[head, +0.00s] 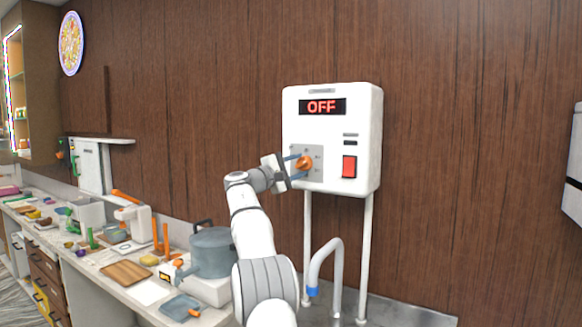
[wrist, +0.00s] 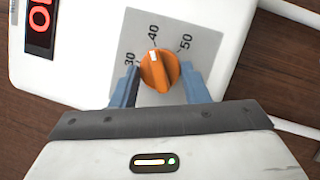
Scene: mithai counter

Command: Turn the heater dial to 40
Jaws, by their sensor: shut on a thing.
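The heater dial (wrist: 159,72) is an orange knob on a grey plate of the white heater box. In the wrist view its white mark points close to the 40, perhaps slightly to the 30 side. The labels 30, 40 and 50 run around it. The dial also shows in the head view (head: 304,163). My gripper (wrist: 160,88) is shut on the dial, with one blue finger on each side of it. In the head view my gripper (head: 297,168) reaches the dial from the left. The dial's lower part is partly between the fingers.
The heater box (head: 364,115) hangs on the wood wall; its display (head: 322,106) reads OFF. A red switch (head: 349,167) sits right of the dial. Pipes run below the box. A counter with a grey pot (head: 211,252) and several other items stands at left.

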